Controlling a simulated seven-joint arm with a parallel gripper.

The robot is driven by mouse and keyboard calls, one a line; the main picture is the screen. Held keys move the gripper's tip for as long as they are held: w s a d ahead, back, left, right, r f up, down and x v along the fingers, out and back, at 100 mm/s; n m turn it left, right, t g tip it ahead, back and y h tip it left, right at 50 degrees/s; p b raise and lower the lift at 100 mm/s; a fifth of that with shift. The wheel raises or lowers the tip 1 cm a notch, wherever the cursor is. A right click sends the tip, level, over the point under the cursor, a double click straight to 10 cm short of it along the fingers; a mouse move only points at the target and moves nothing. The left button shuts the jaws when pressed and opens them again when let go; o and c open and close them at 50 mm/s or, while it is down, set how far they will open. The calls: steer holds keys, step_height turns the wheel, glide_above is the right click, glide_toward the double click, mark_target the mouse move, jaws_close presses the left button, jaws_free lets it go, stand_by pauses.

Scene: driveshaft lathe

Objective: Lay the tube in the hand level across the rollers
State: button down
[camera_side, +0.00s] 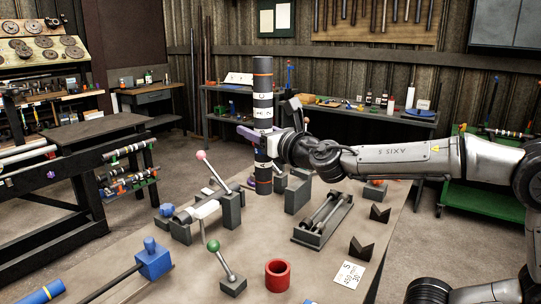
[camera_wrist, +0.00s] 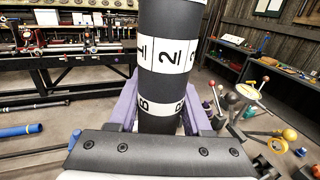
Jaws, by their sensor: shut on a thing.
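The tube (camera_side: 262,95), black with white marked bands and thin orange rings, stands upright in my gripper (camera_side: 258,135). The purple fingers are shut around its middle. Its lower end is over the far part of the bench; I cannot tell whether it touches anything. In the wrist view the tube (camera_wrist: 168,60) runs upward between the purple fingers, and its top is out of frame. The rollers (camera_side: 325,215), two parallel grey rods in a dark frame, lie on the bench to the right of and nearer than the tube, with nothing on them.
Two dark V-blocks (camera_side: 380,213) (camera_side: 358,248) sit right of the rollers. A red ring (camera_side: 278,275) stands in front. A pink-knobbed lever (camera_side: 201,156), a green-knobbed lever (camera_side: 213,246) and a blue block (camera_side: 153,260) stand to the left. A card (camera_side: 349,274) lies at front right.

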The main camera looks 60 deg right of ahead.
steer(key=shift+w+a+r+n+t+y, duration=0.7)
steer(key=shift+a+r+n+y, duration=0.9)
steer(key=shift+a+y, duration=1.8)
steer(key=s+d+f+m+g+h, duration=0.1)
steer(key=d+f+m+g+h, duration=0.4)
steer(key=d, duration=0.4)
steer(key=s+d+f+m+g+h, duration=0.1)
steer(key=d+f+m+g+h, duration=0.25)
steer(key=d+m+g, duration=0.45)
steer(key=s+d+f+m+g+h, duration=0.1)
steer(key=d+f+m+g+h, duration=0.35)
steer(key=d, duration=0.55)
steer(key=s+d+f+m+g+y, duration=0.25)
steer(key=s+f+m+y, duration=0.6)
steer(key=m, duration=0.45)
steer(key=s+d+f+m+g+y, duration=0.1)
steer(key=s+d+f+m+y, duration=0.3)
steer(key=s+f+m+y, duration=0.7)
steer(key=w+d+r+m+t+h, duration=0.1)
steer(key=w+d+m+t+h, duration=0.2)
steer(key=m+h, duration=0.4)
steer(key=w+d+m, duration=0.1)
steer(key=d+m, duration=0.1)
steer(key=m, duration=0.2)
steer(key=shift+w+r+m, duration=0.3)
steer(key=shift+w+m, duration=0.05)
